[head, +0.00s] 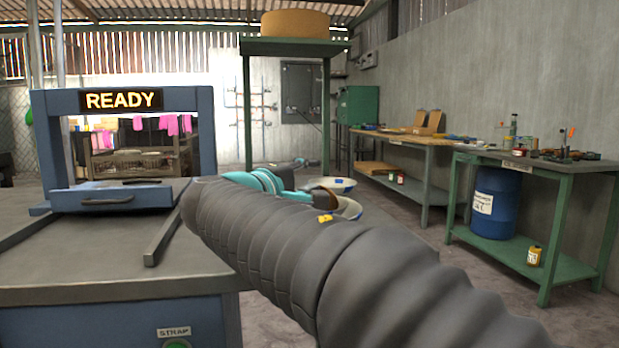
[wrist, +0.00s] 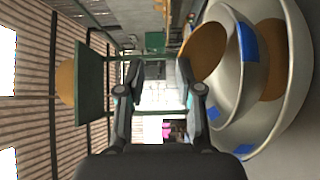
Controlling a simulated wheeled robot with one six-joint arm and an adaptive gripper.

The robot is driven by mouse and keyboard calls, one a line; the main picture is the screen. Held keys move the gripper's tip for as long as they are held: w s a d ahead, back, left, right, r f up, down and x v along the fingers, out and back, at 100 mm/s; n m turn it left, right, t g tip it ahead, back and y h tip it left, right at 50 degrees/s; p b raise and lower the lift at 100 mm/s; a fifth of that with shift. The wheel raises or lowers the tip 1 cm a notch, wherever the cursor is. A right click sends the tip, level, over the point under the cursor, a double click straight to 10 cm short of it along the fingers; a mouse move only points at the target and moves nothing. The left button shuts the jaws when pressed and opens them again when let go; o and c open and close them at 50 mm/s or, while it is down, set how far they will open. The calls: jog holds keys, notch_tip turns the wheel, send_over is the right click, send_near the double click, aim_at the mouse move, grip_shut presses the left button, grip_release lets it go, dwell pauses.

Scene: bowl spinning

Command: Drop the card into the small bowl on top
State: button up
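A small grey bowl (wrist: 253,72) with a blue patch and a tan inside sits at the right of the wrist view. It rests in or on a larger pale bowl (wrist: 292,110), also with blue patches. In the head view, pale bowls (head: 338,184) show partly behind my arm. My gripper (wrist: 159,78) has its two fingers apart, left of the small bowl in the turned wrist view, with only background showing between them. I cannot make out a card in either view. A small yellow patch (head: 325,218) shows at my arm's edge; I cannot tell what it is.
A blue machine with a READY sign (head: 123,100) stands on a bench at the left. A tall green stand (head: 290,48) is behind. Green-legged workbenches (head: 545,166) line the right wall, with a blue barrel (head: 496,205) below. Floor between is open.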

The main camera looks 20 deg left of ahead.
jog(key=shift+s, duration=0.1)
jog(key=v, duration=1.2)
jog(key=w+d+f+g, duration=0.1)
jog(key=d, duration=0.3)
jog(key=w+d+f+m+g+h+p, duration=0.1)
jog(key=w+d, duration=0.1)
jog(key=d, duration=0.2)
jog(key=w+d+f+m+g, duration=0.1)
jog(key=d, duration=0.3)
jog(key=shift+w+d+f+g+p, duration=0.2)
jog(key=shift+w+f+g+p, duration=0.1)
jog(key=shift+w+f+p, duration=0.1)
jog(key=d+f+m+g+p, duration=0.2)
jog(key=d+f+m+g, duration=0.3)
jog(key=d, duration=0.8)
jog(key=s+d+f+m+g+y+p, duration=0.3)
jog(key=s+d+f+m, duration=0.5)
jog(key=s+d+f, duration=0.7)
jog(key=s+y+p, duration=0.1)
jog(key=s+y, duration=0.1)
jog(key=s, duration=0.1)
